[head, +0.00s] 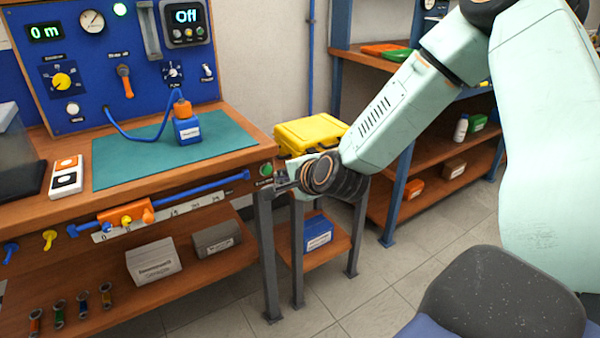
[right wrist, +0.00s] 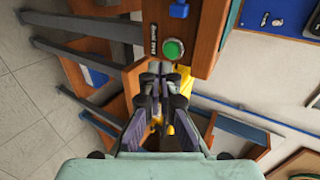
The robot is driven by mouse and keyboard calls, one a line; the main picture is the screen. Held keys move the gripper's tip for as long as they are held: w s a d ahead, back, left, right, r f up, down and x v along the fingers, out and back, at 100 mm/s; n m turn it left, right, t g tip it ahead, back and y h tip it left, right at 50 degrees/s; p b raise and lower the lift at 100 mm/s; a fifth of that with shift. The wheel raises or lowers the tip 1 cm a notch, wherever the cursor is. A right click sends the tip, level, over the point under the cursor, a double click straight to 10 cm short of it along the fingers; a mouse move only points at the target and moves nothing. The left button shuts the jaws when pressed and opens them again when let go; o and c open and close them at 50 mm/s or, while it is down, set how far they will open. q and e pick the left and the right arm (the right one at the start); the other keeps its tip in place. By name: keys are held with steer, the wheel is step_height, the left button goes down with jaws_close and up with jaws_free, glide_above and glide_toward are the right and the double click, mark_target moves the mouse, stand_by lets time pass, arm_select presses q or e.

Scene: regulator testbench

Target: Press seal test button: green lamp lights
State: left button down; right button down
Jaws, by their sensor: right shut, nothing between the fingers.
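The green round button (head: 265,170) sits on the front right end of the wooden bench, with a small dark label beside it. It also shows in the right wrist view (right wrist: 173,49), uncovered. My right gripper (head: 280,184) is shut and empty, close to the button on its lower right. In the right wrist view the fingertips (right wrist: 162,72) lie just below the button in the picture; I see no clear contact. My left gripper is out of view.
The blue regulator (head: 187,130) with an orange top stands on the green mat (head: 120,163), a blue hose attached. A display (head: 187,16) reads "Off". A yellow case (head: 310,133) stands behind my right gripper. A blue torque wrench (head: 205,187) hangs along the bench front.

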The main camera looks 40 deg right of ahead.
steer(key=p+v, duration=0.5)
steer(key=v, duration=0.1)
steer(key=shift+s+r, duration=0.2)
steer(key=shift+s, duration=0.1)
steer(key=shift+a, duration=0.1)
stand_by(0.4)
steer(key=s+a+f+n+g+y, duration=0.2)
steer(key=s+a+f+n+g, duration=0.3)
steer(key=s+a+f+n, duration=0.45)
steer(key=s+a+f+n+g, duration=0.1)
steer(key=s+f+n+g, duration=0.2)
steer(key=s+f, duration=0.3)
steer(key=s+a+f+n+g+h, duration=0.1)
steer(key=s+f+n+g, duration=0.3)
steer(key=s, duration=1.1)
step_height(320, 180, down, 3)
steer(key=shift+s+a+f+n, duration=0.15)
steer(key=shift+a+n, duration=0.4)
steer(key=shift+n, duration=0.5)
